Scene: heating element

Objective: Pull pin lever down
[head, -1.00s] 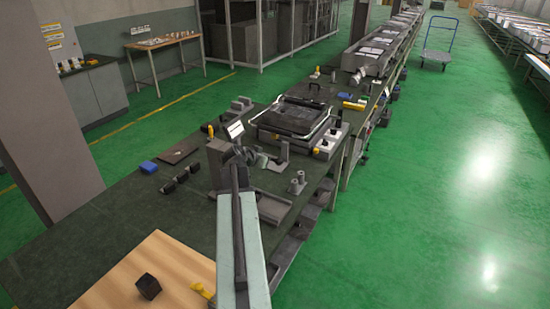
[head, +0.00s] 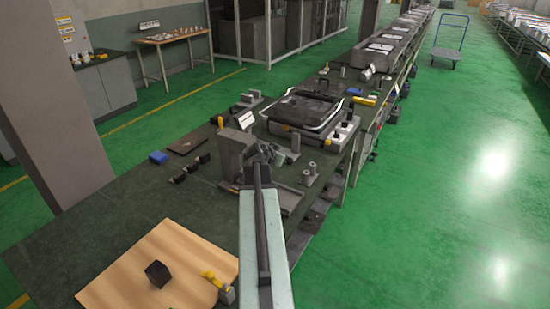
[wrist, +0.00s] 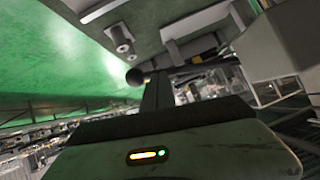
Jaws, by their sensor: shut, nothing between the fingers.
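In the wrist view a black ball knob (wrist: 133,77) on a dark rod shows just beyond the tip of my gripper (wrist: 157,84); it looks like the pin lever, but I cannot be sure. The knob appears beside the fingertips, and contact cannot be told. My gripper (head: 268,153) also shows in the head view, shut, right of a tall grey block (head: 236,152) on the green bench (head: 110,217). The lever is not clear in the head view, where my gripper and nearby parts overlap.
Two small grey cylinders (head: 309,173) stand right of my gripper. A black-topped machine with a chrome frame (head: 302,108) is behind. A wooden board (head: 190,250) with a black cube (head: 158,274) and a yellow-handled piece (head: 219,285) lies in front. Open floor is right.

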